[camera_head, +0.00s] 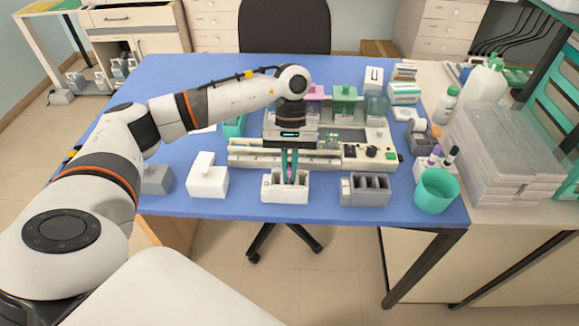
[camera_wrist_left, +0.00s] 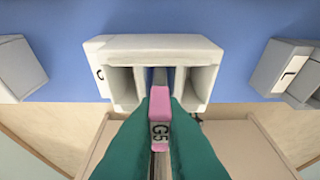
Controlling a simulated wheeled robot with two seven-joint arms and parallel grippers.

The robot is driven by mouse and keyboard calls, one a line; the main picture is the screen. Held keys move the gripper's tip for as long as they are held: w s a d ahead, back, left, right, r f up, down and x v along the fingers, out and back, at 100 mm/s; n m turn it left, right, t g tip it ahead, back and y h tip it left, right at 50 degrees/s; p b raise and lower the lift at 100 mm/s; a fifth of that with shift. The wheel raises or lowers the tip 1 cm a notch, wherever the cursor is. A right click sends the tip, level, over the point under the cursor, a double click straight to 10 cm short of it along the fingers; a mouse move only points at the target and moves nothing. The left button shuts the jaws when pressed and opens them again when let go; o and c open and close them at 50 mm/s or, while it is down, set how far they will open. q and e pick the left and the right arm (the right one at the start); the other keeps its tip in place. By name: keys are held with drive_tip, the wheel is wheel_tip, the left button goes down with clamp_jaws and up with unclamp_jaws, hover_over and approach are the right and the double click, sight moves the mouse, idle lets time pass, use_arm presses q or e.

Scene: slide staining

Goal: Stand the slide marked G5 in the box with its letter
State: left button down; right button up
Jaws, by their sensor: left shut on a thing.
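My left gripper (camera_head: 290,166) points down over the white slide box (camera_head: 285,188) at the table's front edge. It is shut on the slide marked G5 (camera_wrist_left: 160,118), whose pink label end shows between the teal fingers in the left wrist view. The slide's lower part points at the middle of the white box (camera_wrist_left: 165,43), between two open slots. How deep it sits in the box is hidden by the label and fingers. A dark letter on that box's left side looks like G. My right gripper is out of view.
A second white box (camera_head: 207,177) and a grey box (camera_head: 155,180) stand to the left. A grey slotted box (camera_head: 368,190) stands to the right, with a teal cup (camera_head: 436,190) beyond it. The staining apparatus (camera_head: 330,148) is close behind the middle box.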

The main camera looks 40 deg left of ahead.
use_arm(q)
drive_tip(key=shift+f+b, duration=0.25)
drive_tip(key=shift+b, duration=0.25)
idle(0.3)
drive_tip(key=c, duration=1.5)
unclamp_jaws()
drive_tip(key=shift+o, duration=0.2)
drive_tip(key=shift+w+r, duration=0.15)
drive_tip(key=shift+r, duration=0.05)
drive_tip(key=b+v, duration=0.2)
drive_tip(key=v, duration=0.4)
drive_tip(key=shift+w+a+r, duration=0.1)
drive_tip(key=shift+r, duration=0.15)
drive_tip(key=v, duration=0.5)
drive_tip(key=shift+p, duration=0.3)
